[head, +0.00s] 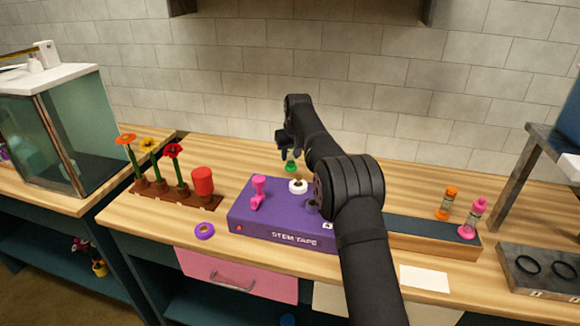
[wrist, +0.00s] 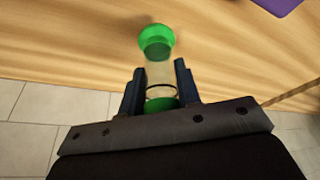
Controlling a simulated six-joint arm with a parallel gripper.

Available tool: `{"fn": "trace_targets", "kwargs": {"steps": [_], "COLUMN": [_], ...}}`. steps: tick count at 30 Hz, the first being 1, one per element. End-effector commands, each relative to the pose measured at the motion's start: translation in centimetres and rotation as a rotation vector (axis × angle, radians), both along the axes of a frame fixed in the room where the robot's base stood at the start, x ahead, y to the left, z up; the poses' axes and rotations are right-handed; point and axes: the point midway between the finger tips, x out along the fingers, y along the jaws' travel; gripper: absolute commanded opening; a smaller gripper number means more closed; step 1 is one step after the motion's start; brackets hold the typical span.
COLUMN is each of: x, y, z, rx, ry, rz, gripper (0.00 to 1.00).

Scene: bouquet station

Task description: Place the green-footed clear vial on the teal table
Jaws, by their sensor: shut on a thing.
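The green-footed clear vial hangs below my gripper (head: 287,146), its green foot (head: 291,167) pointing down behind the purple box. In the wrist view, its clear body (wrist: 158,74) is between the two dark fingers of my gripper (wrist: 156,76), with the green foot (wrist: 155,42) beyond the fingertips. My gripper is shut on it. The vial is over the wooden counter; the gap below it is hard to judge. A long dark teal surface (head: 415,231), likely the teal table, lies to the right, partly hidden by my arm. An orange-footed vial (head: 446,204) and a pink one (head: 473,219) stand there.
The purple stem tape box (head: 280,228) carries a pink piece (head: 259,193) and a white ring (head: 298,186). Flowers in a brown holder (head: 170,198) and a red cylinder (head: 202,182) stand left. A dark tray with black rings (head: 540,268) is far right.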

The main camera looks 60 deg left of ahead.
Motion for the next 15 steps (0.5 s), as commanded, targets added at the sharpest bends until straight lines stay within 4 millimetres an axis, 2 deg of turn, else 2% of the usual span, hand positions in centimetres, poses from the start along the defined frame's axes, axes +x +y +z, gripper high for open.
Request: {"fn": "trace_targets", "kwargs": {"steps": [3, 8, 15], "x": [-0.7, -0.9, -0.9], "y": [0.9, 1.1, 1.1], "z": [-0.5, -1.2, -4.5], "rx": [0.004, 0.002, 0.0], "ry": [-0.002, -0.001, -0.001], "rz": [0.0, -0.001, -0.001], "gripper": [0.0, 0.0, 0.0]}}
